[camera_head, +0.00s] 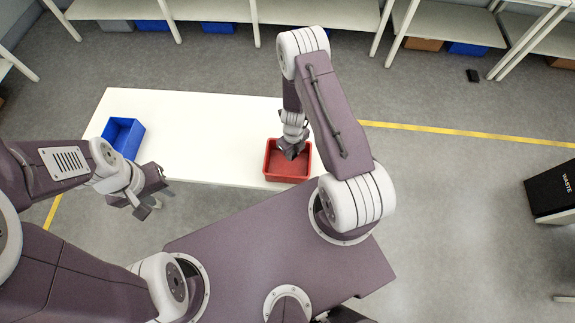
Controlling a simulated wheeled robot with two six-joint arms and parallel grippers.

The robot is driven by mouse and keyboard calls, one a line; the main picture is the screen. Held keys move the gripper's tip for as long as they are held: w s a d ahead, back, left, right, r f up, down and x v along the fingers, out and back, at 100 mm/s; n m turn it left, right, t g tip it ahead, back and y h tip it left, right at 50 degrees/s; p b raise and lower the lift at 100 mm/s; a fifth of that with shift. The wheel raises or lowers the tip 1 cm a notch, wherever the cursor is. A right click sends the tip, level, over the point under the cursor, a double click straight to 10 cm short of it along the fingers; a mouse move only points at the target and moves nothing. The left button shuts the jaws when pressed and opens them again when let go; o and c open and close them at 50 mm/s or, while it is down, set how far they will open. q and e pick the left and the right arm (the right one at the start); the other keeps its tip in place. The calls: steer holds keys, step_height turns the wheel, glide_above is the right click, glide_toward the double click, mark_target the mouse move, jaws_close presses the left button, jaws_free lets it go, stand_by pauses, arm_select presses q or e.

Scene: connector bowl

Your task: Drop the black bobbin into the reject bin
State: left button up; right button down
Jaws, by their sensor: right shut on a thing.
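A red bin (287,176) stands on the white table near its right end. My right gripper (292,153) points down over the back part of the red bin. It is shut on a small dark thing, taken to be the black bobbin, which is mostly hidden by the dark fingers. I cannot tell how high it is above the bin floor. The visible bin floor is bare. My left gripper (155,197) is open and empty, in front of the table's left end. No bobbin shows elsewhere on the table.
A blue bin (123,137) stands at the left end of the white table (210,130). The table between the two bins is clear. Shelves (330,12) run along the back.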

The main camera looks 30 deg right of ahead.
steer(key=shift+s+r, duration=0.1)
steer(key=shift+r, duration=0.05)
steer(key=c, duration=1.1)
jaws_free()
steer(key=shift+o, duration=0.2)
steer(key=shift+r+p, duration=0.45)
steer(key=shift+p, duration=0.1)
step_height(320, 180, up, 8)
steer(key=p, duration=0.9)
steer(key=shift+r, duration=0.15)
